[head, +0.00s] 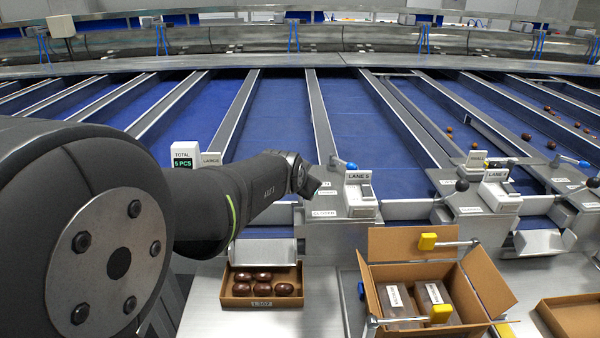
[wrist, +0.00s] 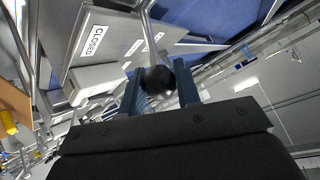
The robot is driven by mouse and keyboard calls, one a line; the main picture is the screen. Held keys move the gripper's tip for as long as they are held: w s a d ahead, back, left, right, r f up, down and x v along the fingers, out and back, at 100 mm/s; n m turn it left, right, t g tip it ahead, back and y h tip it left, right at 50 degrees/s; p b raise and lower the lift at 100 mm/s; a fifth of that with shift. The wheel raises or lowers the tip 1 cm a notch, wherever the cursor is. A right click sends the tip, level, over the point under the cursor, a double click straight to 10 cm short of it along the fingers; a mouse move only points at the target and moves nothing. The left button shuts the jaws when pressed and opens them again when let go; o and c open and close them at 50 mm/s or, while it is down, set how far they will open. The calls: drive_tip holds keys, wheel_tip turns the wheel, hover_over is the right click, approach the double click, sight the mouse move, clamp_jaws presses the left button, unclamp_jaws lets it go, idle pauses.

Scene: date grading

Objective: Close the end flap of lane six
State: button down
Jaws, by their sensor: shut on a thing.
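In the wrist view my gripper (wrist: 160,88) has its two dark fingers on either side of a black ball knob (wrist: 157,79) and is shut on it. A thin metal lever rod (wrist: 148,32) runs up from the knob. A grey plate (wrist: 75,58) with a CLOSED label lies to its left. In the head view my arm reaches across the lane end left of the LANE 5 sign (head: 358,177). The fingers and the held knob are not clear there. No lane six sign is readable, and I cannot tell the flap's position.
A small carton of dates (head: 262,303) stands below the lane end, beneath a metal chute plate (head: 263,252). An open carton (head: 405,244) with packs stands to its right. A counter (head: 187,157) reads 5 PCS.

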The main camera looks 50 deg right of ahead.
drive_tip(key=shift+s+a+f, duration=0.6)
drive_tip(key=shift+s, duration=0.05)
drive_tip(key=shift+f, duration=0.15)
drive_tip(key=c, duration=1.1)
unclamp_jaws()
drive_tip(key=shift+r, duration=0.2)
drive_tip(key=v, duration=1.7)
